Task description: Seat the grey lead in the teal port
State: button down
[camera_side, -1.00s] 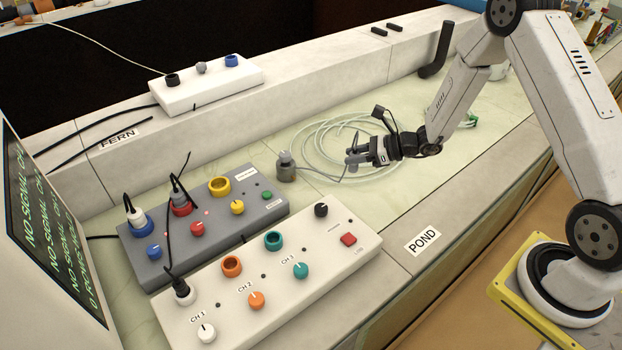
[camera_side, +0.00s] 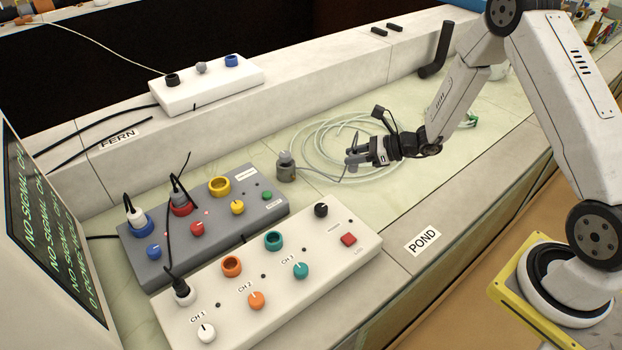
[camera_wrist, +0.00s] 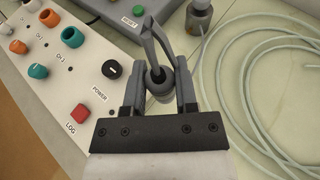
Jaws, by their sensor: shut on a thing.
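My gripper (camera_side: 356,161) is shut on the grey lead's plug, seen between the fingers in the wrist view (camera_wrist: 159,82). A grey cable rises from the plug. The gripper is over the pale bench, right of and behind the white box. The teal port (camera_side: 273,241) is an open ring in the back row of the white box (camera_side: 340,262), and it looks empty. In the wrist view the teal port (camera_wrist: 82,55) is left of the gripper, well apart from the plug. The plug's lower end is hidden in the wrist view.
A grey cylinder (camera_side: 286,170) stands left of the gripper, with cable by it. Pale coiled tubing (camera_side: 325,140) lies behind the gripper. A grey box (camera_side: 270,212) with plugged leads stands behind the white box. An orange port (camera_side: 231,266) neighbours the teal one.

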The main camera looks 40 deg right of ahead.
jog(key=s+a+r+n+g+y, duration=0.1)
jog(key=s+a+r+n, duration=0.1)
jog(key=s+a, duration=0.5)
jog(key=s+a+r+n+g+y, duration=0.1)
jog(key=s+a+r, duration=0.3)
jog(key=a, duration=0.9)
jog(key=s+g, duration=0.1)
jog(key=s, duration=0.2)
jog(key=shift+s+a+r+n+g+y, duration=0.2)
jog(key=shift+s+a+n+g+y, duration=0.1)
jog(key=shift+s+n, duration=0.1)
jog(key=shift+w, duration=0.15)
jog(key=w+a+f, duration=0.1)
jog(key=w+f, duration=0.1)
jog(key=w, duration=0.1)
jog(key=w+a+f, duration=0.2)
jog(key=w+f, duration=0.1)
jog(key=w, duration=0.1)
jog(key=w+a+f, duration=0.1)
jog(key=w+f, duration=0.2)
jog(key=w, duration=0.1)
jog(key=shift+w+a+f, duration=0.1)
jog(key=shift+w+a, duration=0.1)
jog(key=shift+w+a+f, duration=0.2)
jog(key=shift+w+f, duration=0.3)
jog(key=shift+f, duration=0.1)
jog(key=shift+w+f, duration=0.1)
